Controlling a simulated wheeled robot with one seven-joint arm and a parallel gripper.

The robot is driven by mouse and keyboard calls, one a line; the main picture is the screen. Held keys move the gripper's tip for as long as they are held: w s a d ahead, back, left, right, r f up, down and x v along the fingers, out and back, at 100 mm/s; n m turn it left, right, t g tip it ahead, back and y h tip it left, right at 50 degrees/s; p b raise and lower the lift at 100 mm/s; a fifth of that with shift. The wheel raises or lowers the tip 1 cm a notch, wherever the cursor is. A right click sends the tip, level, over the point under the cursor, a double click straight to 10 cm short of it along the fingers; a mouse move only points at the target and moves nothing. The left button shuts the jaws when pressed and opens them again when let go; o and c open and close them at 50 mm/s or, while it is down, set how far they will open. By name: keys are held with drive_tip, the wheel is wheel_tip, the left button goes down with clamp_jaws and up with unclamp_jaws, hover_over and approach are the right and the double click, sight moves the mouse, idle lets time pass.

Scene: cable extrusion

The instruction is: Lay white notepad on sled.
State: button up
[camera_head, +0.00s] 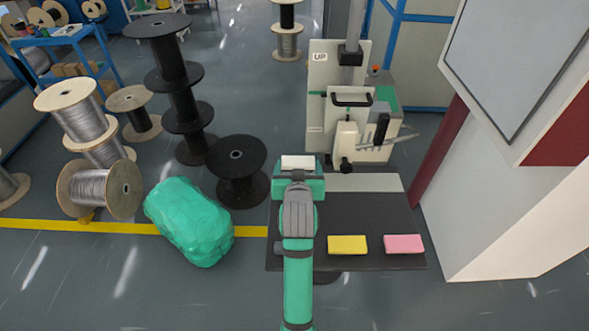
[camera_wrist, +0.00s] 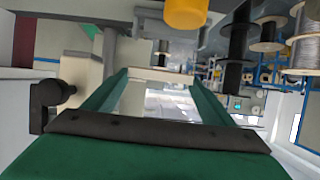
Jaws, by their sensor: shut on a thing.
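My gripper (camera_head: 298,172) is shut on the white notepad (camera_head: 298,161) at the back left of the dark table, with the arm reaching forward over it. In the wrist view the green fingers of my gripper (camera_wrist: 157,78) hold the pale, thin edge of the notepad (camera_wrist: 157,74) between their tips. The notepad looks roughly level and raised; its exact height is hard to tell. A light grey flat strip (camera_head: 365,182) lies along the table's back edge, right of my gripper. I cannot tell for sure whether it is the sled.
A yellow pad (camera_head: 347,245) and a pink pad (camera_head: 403,244) lie on the dark table (camera_head: 372,213). A beige machine (camera_head: 340,100) stands behind the table. A large white cabinet (camera_head: 510,200) is at right. Black spools (camera_head: 240,168) and a green bundle (camera_head: 188,220) stand left.

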drive_tip(key=shift+w+a+f, duration=0.25)
drive_tip(key=shift+w+f, duration=0.05)
drive_tip(key=shift+f, duration=0.2)
drive_tip(key=f, duration=0.3)
drive_tip(key=shift+w+a+f, duration=0.15)
drive_tip(key=shift+a+f, duration=0.05)
drive_tip(key=shift+f, duration=0.6)
drive_tip(key=o, duration=1)
drive_tip(key=shift+f, duration=0.15)
drive_tip(key=shift+r, duration=0.4)
drive_tip(key=v, duration=1.2)
drive_tip(key=shift+r, duration=0.45)
